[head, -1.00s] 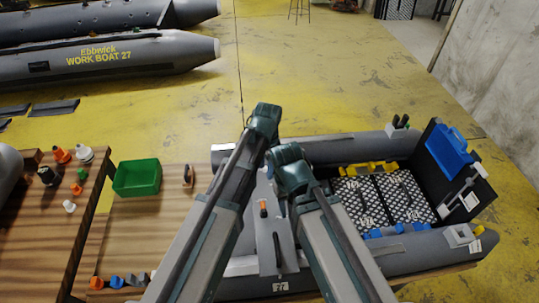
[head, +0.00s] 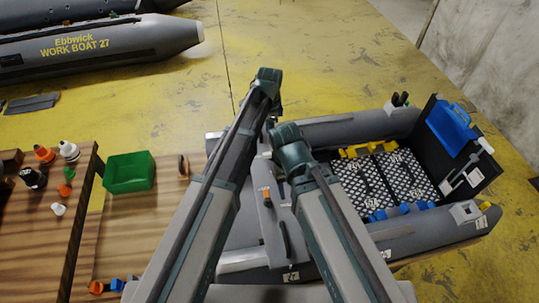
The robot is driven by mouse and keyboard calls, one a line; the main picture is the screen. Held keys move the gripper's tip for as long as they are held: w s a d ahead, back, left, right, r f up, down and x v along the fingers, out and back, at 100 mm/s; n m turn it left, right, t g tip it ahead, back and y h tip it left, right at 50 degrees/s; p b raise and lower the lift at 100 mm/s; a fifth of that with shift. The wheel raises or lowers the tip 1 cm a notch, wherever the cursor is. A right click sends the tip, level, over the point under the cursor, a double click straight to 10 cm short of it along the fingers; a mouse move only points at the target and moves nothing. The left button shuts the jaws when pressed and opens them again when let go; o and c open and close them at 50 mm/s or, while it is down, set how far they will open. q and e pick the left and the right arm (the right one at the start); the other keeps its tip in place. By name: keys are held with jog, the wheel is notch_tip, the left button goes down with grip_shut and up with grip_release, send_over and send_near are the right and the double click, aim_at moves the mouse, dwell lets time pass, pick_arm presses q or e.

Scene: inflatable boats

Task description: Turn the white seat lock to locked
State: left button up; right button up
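The small grey inflatable boat (head: 385,132) lies on the right, with a grey seat-like board (head: 266,213) across its near left part. An orange piece and a dark bar show on that board. I cannot make out for sure a white seat lock; part of the boat is hidden behind my arms. A pale block (head: 466,213) sits on the near tube at right, and a pale lever-like part (head: 463,181) is on the dark transom. Both my arms reach up the middle of the picture over the boat. No gripper fingers show; the arm ends are hidden behind the links.
Yellow pieces (head: 368,149) and blue pieces (head: 402,210) edge the chequered floor panels. A green bin (head: 129,172) stands on the wooden bench at left, with several small caps nearby. A large work boat (head: 100,48) lies behind on open yellow floor.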

aim_at(270, 153)
pick_arm(q)
notch_tip(270, 153, down, 11)
jog(key=b, duration=1)
pick_arm(e)
notch_tip(270, 153, down, 11)
jog(key=shift+r, duration=0.1)
pick_arm(q)
jog(key=shift+r, duration=0.1)
grip_shut()
